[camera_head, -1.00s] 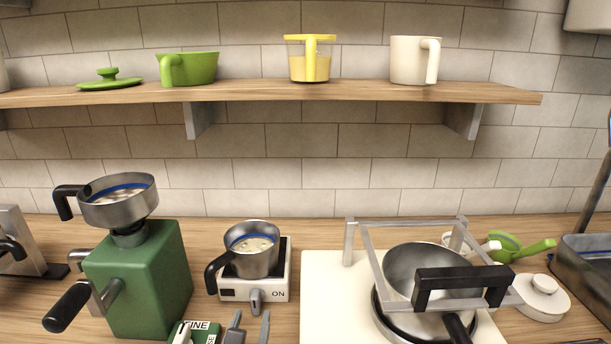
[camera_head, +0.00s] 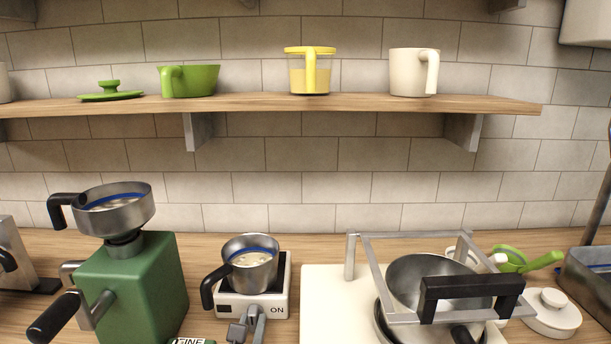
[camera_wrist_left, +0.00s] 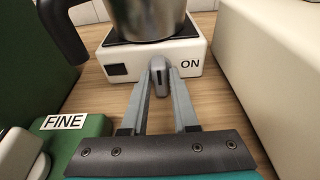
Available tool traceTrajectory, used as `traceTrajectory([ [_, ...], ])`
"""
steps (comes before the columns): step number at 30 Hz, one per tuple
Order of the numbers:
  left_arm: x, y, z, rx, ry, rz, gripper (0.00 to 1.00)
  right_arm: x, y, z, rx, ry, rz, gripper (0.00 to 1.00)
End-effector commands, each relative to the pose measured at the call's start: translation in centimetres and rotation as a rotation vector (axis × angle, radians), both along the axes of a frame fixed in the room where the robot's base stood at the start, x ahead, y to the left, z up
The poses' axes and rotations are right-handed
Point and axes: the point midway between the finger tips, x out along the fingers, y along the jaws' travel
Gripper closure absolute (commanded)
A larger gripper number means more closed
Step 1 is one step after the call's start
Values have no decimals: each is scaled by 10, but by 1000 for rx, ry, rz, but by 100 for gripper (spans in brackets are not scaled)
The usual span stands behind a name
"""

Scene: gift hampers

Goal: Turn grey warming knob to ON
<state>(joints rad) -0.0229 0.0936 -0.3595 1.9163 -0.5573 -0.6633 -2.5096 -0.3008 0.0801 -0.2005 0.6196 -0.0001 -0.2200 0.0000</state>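The grey warming knob (camera_head: 250,309) is on the front of a small white warmer (camera_head: 277,299). It points roughly straight up and down, between a dark square on the left and the word ON on the right. The knob also shows in the left wrist view (camera_wrist_left: 160,82). My left gripper (camera_head: 249,324) reaches in from below, with one finger on each side of the knob. The fingers look open; whether they touch the knob I cannot tell. A metal pot (camera_head: 250,265) with a black handle stands on the warmer. My right gripper is out of view.
A green grinder (camera_head: 130,295) stands left of the warmer. A FINE label (camera_wrist_left: 64,122) is on a green base. A white board (camera_head: 320,300) with a steel pan (camera_head: 410,280) and a metal frame is to the right. A shelf (camera_head: 350,103) holds cups above.

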Motion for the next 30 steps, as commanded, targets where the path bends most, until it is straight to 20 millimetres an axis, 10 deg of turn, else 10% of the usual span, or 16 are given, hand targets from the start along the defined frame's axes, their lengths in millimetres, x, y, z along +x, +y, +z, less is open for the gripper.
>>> traceTrajectory([
  [7, 0, 0, 0, 0, 0, 0, 100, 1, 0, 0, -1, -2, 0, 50],
  [30, 0, -3, -1, 354, 2, -2, 100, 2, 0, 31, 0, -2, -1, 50],
])
